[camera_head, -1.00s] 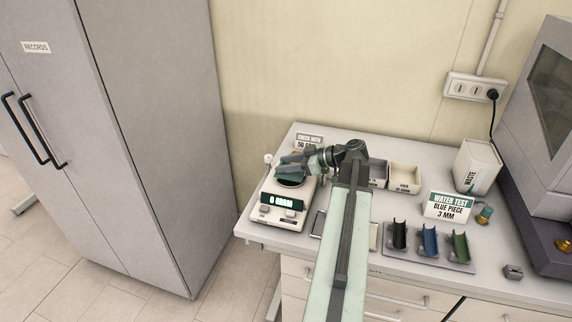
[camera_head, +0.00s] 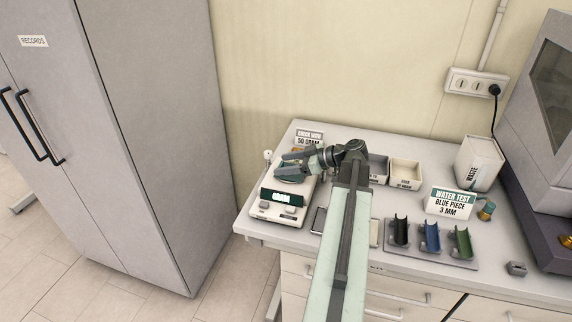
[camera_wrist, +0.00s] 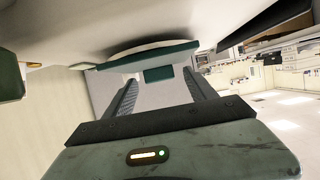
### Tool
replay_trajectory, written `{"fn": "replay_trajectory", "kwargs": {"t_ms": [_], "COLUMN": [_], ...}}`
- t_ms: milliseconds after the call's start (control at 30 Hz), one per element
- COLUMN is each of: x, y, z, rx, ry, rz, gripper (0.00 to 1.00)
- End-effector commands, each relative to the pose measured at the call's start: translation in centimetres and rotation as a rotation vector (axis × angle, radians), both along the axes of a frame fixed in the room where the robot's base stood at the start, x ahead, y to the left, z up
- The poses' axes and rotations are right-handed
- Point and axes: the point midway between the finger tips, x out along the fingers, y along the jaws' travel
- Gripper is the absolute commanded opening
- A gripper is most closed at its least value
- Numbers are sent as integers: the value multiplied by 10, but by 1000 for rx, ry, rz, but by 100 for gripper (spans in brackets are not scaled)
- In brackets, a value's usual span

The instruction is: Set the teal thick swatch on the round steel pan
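My gripper (camera_head: 284,167) is over the bench scale at the left of the bench in the head view. In the wrist view my gripper (camera_wrist: 160,77) has its two fingers apart. A small teal block (camera_wrist: 158,74), which looks like the swatch, shows between the fingertips with a gap on each side. It lies against a curved dark teal band with a pale edge, apparently the round pan (camera_wrist: 150,55). Whether the block rests on the pan is hard to tell. In the head view my gripper mostly hides the pan and the swatch.
The scale (camera_head: 282,207) has a display on its front. A "50 gram" sign (camera_head: 308,138) stands behind it. Open bins (camera_head: 405,174), a waste bin (camera_head: 479,163), a water test sign (camera_head: 450,201) and a rack of coloured holders (camera_head: 430,238) are to the right. A grey cabinet (camera_head: 160,140) stands left.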

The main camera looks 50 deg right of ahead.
Motion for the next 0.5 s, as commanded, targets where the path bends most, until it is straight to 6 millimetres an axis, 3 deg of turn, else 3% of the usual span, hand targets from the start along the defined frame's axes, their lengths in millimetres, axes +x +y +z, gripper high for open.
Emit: {"fn": "replay_trajectory", "kwargs": {"t_ms": [233, 500], "x": [-8, -50], "y": [-5, -27], "z": [6, 27], "rx": [0, 0], "ry": [0, 0], "rz": [-2, -2], "gripper": [65, 65]}}
